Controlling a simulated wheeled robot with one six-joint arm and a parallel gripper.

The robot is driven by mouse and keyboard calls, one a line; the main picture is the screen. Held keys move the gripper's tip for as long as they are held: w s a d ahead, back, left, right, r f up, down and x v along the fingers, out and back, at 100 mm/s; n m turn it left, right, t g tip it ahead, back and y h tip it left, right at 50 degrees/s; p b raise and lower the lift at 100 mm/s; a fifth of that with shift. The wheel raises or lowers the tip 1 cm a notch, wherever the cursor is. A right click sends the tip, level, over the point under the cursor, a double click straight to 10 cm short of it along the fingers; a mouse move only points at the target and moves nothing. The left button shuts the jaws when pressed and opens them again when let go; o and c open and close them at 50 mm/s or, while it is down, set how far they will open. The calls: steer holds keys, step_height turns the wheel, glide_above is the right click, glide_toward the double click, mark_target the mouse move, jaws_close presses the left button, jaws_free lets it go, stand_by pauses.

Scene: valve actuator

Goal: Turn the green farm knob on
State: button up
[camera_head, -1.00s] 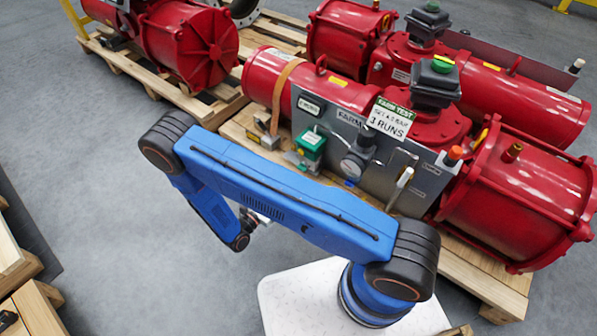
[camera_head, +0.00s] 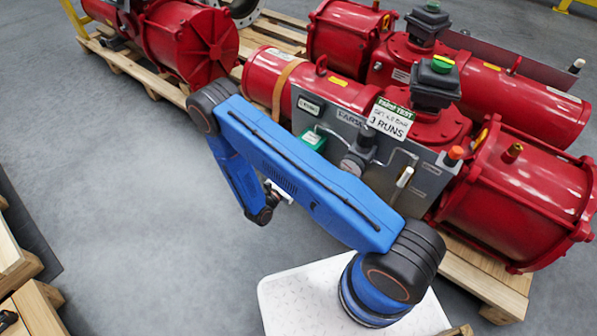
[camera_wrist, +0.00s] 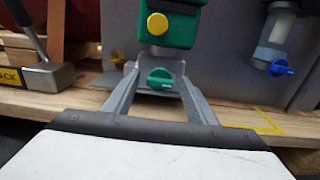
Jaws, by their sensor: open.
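The green knob (camera_wrist: 160,78) shows in the wrist view, below a green box (camera_wrist: 170,28) with a yellow button on its front. The knob's raised bar looks roughly horizontal. My gripper (camera_wrist: 159,86) is open, with one grey finger on each side of the knob in the picture; I cannot tell whether either finger touches it. In the head view the green box (camera_head: 314,139) is partly covered by my blue arm, and the knob is hidden.
A hammer (camera_wrist: 45,72) lies on the wooden pallet (camera_wrist: 240,118). The grey panel (camera_head: 425,185) and red actuator cylinders (camera_head: 520,190) stand behind my arm.

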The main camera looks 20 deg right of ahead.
steer(key=shift+w+d, duration=0.1)
steer(key=shift+d, duration=0.05)
steer(key=c, duration=1.1)
